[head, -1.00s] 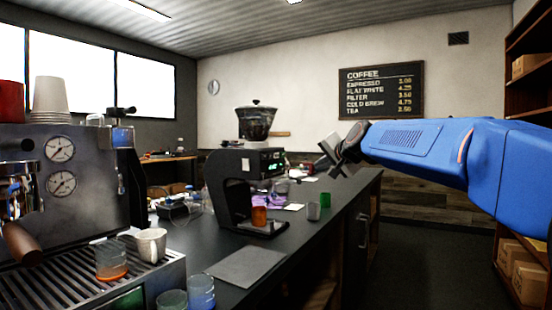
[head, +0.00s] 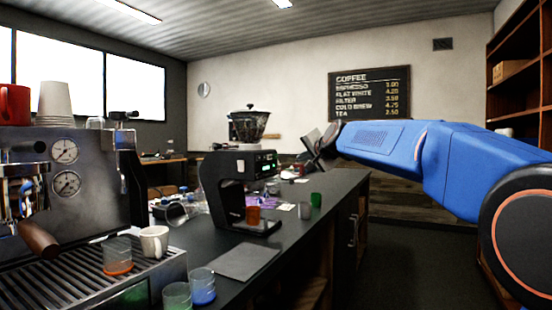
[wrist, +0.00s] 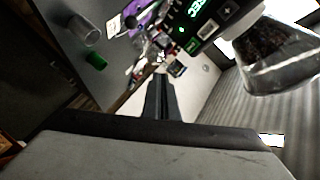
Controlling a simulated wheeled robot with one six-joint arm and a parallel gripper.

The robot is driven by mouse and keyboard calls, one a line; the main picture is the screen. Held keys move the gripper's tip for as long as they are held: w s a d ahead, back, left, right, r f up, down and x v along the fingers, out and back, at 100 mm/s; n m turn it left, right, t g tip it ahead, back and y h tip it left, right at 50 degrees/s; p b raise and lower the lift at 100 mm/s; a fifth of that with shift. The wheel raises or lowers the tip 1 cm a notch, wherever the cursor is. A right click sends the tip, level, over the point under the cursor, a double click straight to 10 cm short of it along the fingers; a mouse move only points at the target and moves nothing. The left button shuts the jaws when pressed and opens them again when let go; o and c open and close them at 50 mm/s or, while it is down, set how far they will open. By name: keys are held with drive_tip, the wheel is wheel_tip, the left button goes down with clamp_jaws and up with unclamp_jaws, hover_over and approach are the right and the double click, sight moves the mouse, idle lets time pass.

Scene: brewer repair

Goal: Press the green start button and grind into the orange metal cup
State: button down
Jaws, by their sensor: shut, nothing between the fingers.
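The black grinder (head: 215,185) stands on the dark counter, its clear hopper (head: 248,126) on top. Its front panel has a lit green display (wrist: 200,10) and a green button (wrist: 192,46), clear in the wrist view. The orange metal cup (head: 253,214) stands upright on the grinder's base below the head; the wrist view does not show it. My gripper (head: 314,144) is shut and empty, to the right of the grinder panel in the head view and apart from it. In the wrist view the closed fingers (wrist: 161,92) point below and left of the button.
A clear glass (head: 305,210) and a green cup (head: 316,199) stand right of the grinder. A grey mat (head: 245,262) lies in front. The espresso machine (head: 75,195) with a mug (head: 153,241) stands left. The aisle floor right of the counter is clear.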

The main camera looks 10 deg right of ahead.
drive_tip(key=w+a, duration=0.4)
drive_tip(key=a, duration=0.1)
drive_tip(key=shift+a, duration=0.2)
idle(2.1)
drive_tip(key=shift+w+a, duration=0.2)
drive_tip(key=shift+a, duration=0.1)
drive_tip(key=shift+w+a, duration=0.2)
drive_tip(key=shift+a, duration=0.1)
idle(0.8)
idle(0.4)
drive_tip(key=shift+s+d, duration=0.45)
drive_tip(key=shift+d, duration=0.15)
drive_tip(key=s+d, duration=0.1)
drive_tip(key=d, duration=0.1)
drive_tip(key=s+d, duration=0.2)
idle(0.6)
